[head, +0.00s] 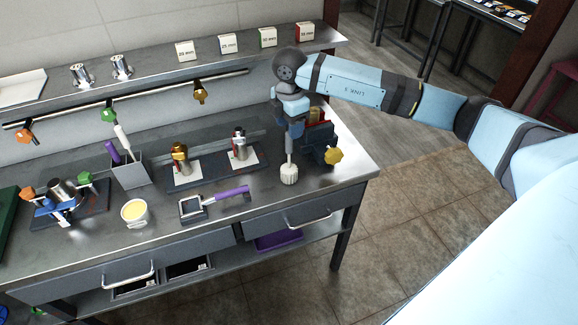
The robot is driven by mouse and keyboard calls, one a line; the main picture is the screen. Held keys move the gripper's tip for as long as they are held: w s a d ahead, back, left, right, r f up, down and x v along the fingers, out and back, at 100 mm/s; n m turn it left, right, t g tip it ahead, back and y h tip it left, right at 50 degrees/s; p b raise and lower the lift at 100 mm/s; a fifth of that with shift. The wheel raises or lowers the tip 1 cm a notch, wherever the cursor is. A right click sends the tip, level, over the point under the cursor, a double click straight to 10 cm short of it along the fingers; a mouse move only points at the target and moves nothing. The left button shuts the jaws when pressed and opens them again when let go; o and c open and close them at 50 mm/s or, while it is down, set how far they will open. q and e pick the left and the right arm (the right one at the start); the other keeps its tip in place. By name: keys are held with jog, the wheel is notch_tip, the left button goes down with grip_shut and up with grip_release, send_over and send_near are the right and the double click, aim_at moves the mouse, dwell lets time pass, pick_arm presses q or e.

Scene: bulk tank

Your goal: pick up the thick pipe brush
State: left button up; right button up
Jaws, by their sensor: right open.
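My right gripper (291,132) points down over the right end of the steel bench and is open. Directly below it is a white, ribbed, rounded head (289,174) on a grey stem. I cannot tell whether this is the thick pipe brush or whether the fingers touch it. A grey holder (131,174) stands at the left of the bench. A white-handled tool (122,138) and a purple-handled tool (112,152) stick up from it; their lower ends are hidden. My left gripper is not in view.
A dark blue block with a yellow knob (333,156) stands close right of my right gripper. Two metal fittings (181,158) (239,145) stand on mats. A purple-handled square tool (231,193) and a tub (134,212) lie in front. A shelf (225,52) runs behind.

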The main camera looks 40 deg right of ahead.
aim_at(289, 153)
notch_tip(289, 153, down, 5)
jog(key=shift+a+f+p, duration=0.1)
jog(key=shift+p, duration=0.55)
jog(key=shift+c, duration=0.3)
grip_shut()
